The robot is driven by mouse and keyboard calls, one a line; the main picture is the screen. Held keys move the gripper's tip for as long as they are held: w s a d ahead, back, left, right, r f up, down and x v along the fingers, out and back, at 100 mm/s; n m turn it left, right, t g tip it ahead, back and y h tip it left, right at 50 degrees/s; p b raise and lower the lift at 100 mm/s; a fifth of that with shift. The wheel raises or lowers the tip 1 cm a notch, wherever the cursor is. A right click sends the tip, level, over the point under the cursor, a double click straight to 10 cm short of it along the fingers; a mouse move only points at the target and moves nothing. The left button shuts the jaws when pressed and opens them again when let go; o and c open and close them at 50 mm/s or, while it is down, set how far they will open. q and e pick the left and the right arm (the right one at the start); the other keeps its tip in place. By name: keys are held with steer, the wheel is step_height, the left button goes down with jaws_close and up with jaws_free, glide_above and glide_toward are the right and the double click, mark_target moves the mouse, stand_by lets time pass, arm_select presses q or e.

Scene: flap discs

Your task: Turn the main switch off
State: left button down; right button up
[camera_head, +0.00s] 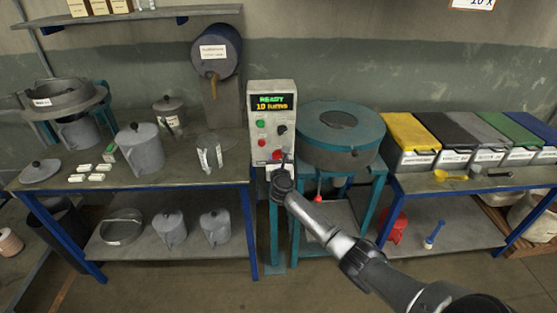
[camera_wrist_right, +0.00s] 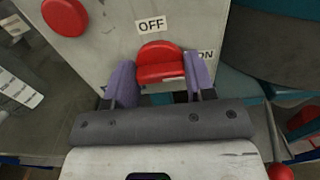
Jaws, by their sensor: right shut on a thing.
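The main switch is a red rotary knob (camera_wrist_right: 160,62) low on the grey control box (camera_head: 286,90). In the right wrist view an OFF label (camera_wrist_right: 151,24) is above the knob. An ON label (camera_wrist_right: 207,55) is to its right, partly hidden by a finger. My right gripper (camera_wrist_right: 162,80) has its purple fingers on either side of the knob and is shut on it. In the head view my right gripper (camera_head: 281,165) is at the lower front of the box. I cannot tell which label the knob points to. My left gripper is not in view.
The box display (camera_head: 271,102) reads "READY 10 turns". Another red button (camera_wrist_right: 65,15) is up and left of the knob. A teal round machine (camera_head: 340,133) stands close on the right. A bench with jugs (camera_head: 140,150) is on the left, and lidded bins (camera_head: 410,135) are farther right.

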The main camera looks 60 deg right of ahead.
steer(key=shift+r+n+p, duration=0.15)
steer(key=shift+n+p, duration=0.25)
steer(key=shift+p, duration=0.45)
steer(key=n+p, duration=0.2)
steer(key=shift+p, duration=0.35)
steer(key=n+p, duration=0.2)
steer(key=n, duration=0.1)
steer(key=shift+n+p, duration=2.8)
steer(key=shift+n, duration=3.1)
steer(key=shift+f, duration=0.2)
